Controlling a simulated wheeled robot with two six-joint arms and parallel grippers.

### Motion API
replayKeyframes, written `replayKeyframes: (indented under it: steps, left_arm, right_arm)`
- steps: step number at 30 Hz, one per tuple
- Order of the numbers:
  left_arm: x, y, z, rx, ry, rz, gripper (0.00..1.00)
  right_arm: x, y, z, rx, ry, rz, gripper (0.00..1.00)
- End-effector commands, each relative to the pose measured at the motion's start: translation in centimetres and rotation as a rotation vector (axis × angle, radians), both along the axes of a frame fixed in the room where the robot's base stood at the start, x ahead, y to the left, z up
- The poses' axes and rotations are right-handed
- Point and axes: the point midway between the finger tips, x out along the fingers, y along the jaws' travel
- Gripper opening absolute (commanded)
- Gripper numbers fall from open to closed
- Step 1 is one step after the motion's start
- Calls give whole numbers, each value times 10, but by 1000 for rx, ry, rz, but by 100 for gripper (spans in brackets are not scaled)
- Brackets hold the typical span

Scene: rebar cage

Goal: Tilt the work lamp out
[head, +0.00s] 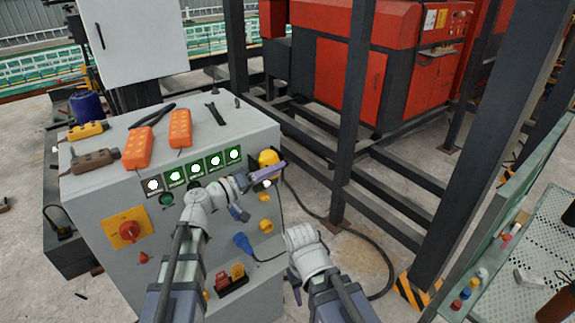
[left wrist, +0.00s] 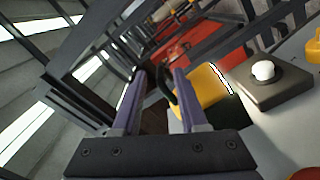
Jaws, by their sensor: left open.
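The work lamp, as far as I can tell, is the yellow rounded body (head: 268,157) at the right edge of the grey control cabinet's front (head: 90,205). In the left wrist view the yellow body (left wrist: 203,87) with a black part shows just right of the right finger, which covers some of it. My left gripper (head: 279,169) is just in front of the lamp and hides its lower part. Its purple jaws (left wrist: 155,78) are open, with a dark curved piece visible between or behind them. I cannot tell whether they touch. My right gripper (head: 296,287) hangs low before the cabinet; its fingers are unclear.
Orange pendant controls (head: 180,128) and pliers (head: 152,115) lie on the cabinet top. Lit green-framed buttons (head: 215,160) and a red rotary switch (head: 128,231) are on its front. Dark steel posts (head: 350,110) stand to the right. A black cable (head: 385,265) lies on the floor.

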Motion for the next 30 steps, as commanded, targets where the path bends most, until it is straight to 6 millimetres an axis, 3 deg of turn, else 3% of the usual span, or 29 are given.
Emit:
replayKeyframes:
  steps: [10,22,30]
  left_arm:
    - [29,-38,0,1,0,-3,42]
    - [32,-44,0,1,1,0,42]
    - [32,-44,0,0,0,-1,14]
  right_arm:
    - [0,0,0,0,0,0,50]
    - [0,0,0,0,0,0,50]
    - [0,0,0,0,0,0,50]
